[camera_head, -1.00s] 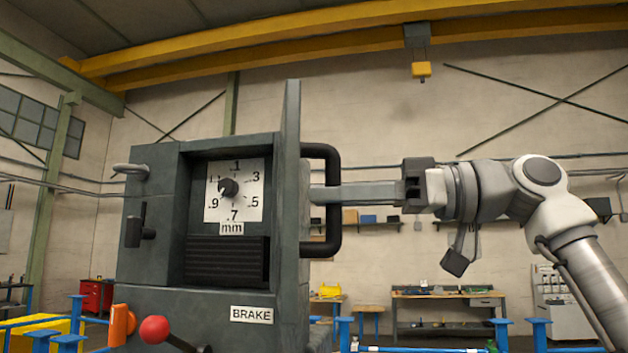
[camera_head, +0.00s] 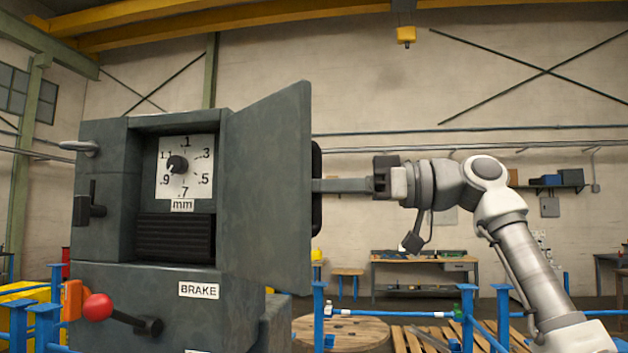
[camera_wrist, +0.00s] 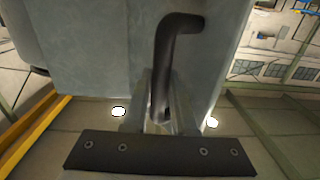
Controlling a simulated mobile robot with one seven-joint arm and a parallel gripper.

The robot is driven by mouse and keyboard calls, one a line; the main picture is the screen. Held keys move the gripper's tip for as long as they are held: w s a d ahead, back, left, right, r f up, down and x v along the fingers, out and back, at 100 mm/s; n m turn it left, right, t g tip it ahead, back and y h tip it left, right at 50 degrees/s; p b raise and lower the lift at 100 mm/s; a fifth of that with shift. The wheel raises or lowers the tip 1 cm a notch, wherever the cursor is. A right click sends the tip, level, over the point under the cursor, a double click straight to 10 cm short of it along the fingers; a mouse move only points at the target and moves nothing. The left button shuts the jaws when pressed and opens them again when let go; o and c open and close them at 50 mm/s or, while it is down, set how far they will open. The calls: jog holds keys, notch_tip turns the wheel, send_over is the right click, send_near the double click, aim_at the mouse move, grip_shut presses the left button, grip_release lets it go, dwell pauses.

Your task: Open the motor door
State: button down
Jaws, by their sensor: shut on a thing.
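The motor door (camera_head: 268,185) is a grey-green panel on the right side of the machine cabinet (camera_head: 100,190). It stands partly swung out, and I see its flat inner face in the head view. Its black handle (camera_head: 317,190) shows mostly hidden behind the door's right edge; in the wrist view the curved dark handle (camera_wrist: 168,65) stands out from the door's outer face (camera_wrist: 100,60). My gripper (camera_wrist: 160,115) is shut on the handle, with a finger on either side of its bar. In the head view my gripper (camera_head: 322,185) reaches the handle from the right.
The cabinet front has a dial (camera_head: 183,168), a red-knobbed lever (camera_head: 98,307) and a BRAKE label (camera_head: 199,290). Blue railings (camera_head: 319,315) stand at the front and right. A wooden spool (camera_head: 345,335) and pallet (camera_head: 415,340) lie on the floor behind.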

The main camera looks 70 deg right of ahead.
jog(key=shift+d, duration=0.15)
jog(key=c, duration=0.7)
grip_release()
jog(key=shift+w, duration=0.1)
jog(key=shift+p+v, duration=1.65)
jog(key=shift+v, duration=7.1)
jog(key=shift+r, duration=0.1)
